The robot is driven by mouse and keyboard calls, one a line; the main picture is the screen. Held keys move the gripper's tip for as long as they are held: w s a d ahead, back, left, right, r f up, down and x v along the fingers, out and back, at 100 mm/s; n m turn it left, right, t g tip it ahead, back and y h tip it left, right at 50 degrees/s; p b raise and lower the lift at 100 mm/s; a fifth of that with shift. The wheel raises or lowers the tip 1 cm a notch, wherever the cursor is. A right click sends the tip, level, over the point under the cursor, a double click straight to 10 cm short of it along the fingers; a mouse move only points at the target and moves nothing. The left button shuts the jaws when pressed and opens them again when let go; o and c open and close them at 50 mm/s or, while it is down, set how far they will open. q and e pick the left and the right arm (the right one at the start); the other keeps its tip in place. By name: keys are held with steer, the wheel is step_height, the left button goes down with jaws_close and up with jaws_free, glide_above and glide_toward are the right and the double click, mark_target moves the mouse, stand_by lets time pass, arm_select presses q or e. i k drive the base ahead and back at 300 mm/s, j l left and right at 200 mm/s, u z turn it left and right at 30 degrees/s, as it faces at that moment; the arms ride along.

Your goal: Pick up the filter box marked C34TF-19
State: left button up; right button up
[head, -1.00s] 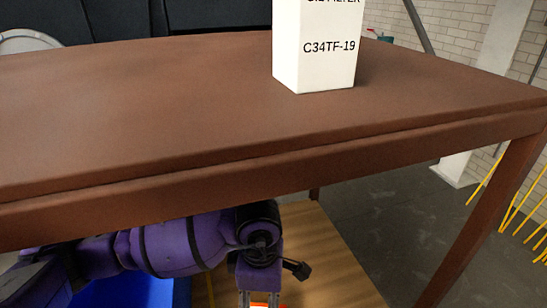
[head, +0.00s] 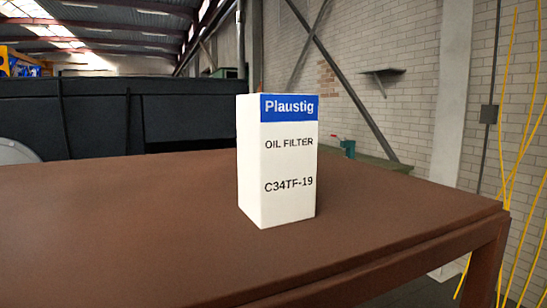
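The filter box (head: 277,175) is a tall white carton standing upright on the brown table (head: 120,220). It has a blue band reading "Plaustig", then "OIL FILTER" and "C34TF-19" on the face toward me. Nothing touches or covers it. It stands toward the right part of the tabletop, a little back from the front edge. Neither of my grippers shows in the head view now.
The tabletop around the box is bare. A dark panelled structure (head: 150,115) stands behind the table. A brick wall (head: 420,115), a small wall shelf (head: 383,72) and yellow cables (head: 515,150) are at the right.

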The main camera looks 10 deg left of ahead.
mark_target(277, 134)
steer(key=k+l, duration=0.2)
steer(key=k, duration=0.3)
steer(key=k+l, duration=0.2)
steer(key=k, duration=0.25)
